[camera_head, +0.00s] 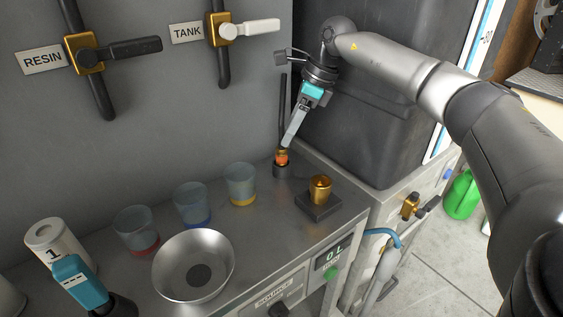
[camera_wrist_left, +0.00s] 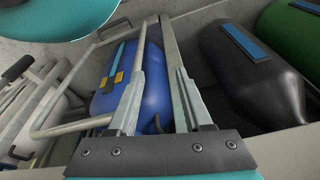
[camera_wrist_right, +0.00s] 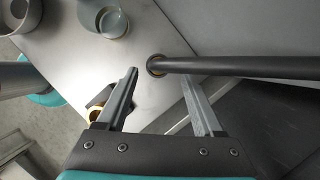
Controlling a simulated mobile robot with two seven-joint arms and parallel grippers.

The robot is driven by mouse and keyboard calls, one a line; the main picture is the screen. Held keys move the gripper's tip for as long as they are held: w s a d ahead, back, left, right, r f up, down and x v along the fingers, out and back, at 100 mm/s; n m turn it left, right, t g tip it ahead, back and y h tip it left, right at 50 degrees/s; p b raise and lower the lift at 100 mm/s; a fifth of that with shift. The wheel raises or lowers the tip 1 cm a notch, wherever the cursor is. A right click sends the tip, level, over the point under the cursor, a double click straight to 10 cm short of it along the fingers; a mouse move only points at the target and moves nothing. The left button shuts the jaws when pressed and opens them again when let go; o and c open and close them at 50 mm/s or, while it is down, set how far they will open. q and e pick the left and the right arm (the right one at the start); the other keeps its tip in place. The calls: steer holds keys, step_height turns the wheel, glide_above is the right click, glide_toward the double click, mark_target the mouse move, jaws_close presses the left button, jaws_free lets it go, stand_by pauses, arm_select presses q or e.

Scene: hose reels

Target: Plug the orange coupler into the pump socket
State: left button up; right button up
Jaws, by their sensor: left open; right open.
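A brass fitting on a dark block, apparently the pump socket (camera_head: 320,188), stands to the right of the coupler, empty. My left gripper (camera_wrist_left: 160,72) is open, over a blue canister (camera_wrist_left: 140,90), away from the coupler.
Several clear cups (camera_head: 191,204) and a steel bowl (camera_head: 194,266) stand left on the counter. Valves marked RESIN (camera_head: 85,55) and TANK (camera_head: 222,31) are on the wall. A display (camera_head: 333,252) is on the counter front. A large dark tank (camera_head: 370,110) stands behind my right arm.

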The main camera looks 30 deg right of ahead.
mark_target(281, 147)
steer(key=shift+b+x, duration=0.45)
steer(key=shift+x, duration=0.7)
steer(key=b+x, duration=0.1)
steer(key=x, duration=0.2)
steer(key=shift+s+f+b, duration=0.1)
steer(key=shift+s+b, duration=0.05)
steer(key=shift+b, duration=0.25)
arm_select(q)
step_height(281, 147, up, 7)
steer(key=w+t, duration=0.1)
steer(key=w, duration=0.1)
steer(key=shift+w+d+f, duration=0.15)
steer(key=shift+f, duration=0.05)
arm_select(e)
steer(key=shift+a+f, duration=0.2)
steer(key=shift+f, duration=0.25)
steer(key=shift+c, duration=0.4)
jaws_close()
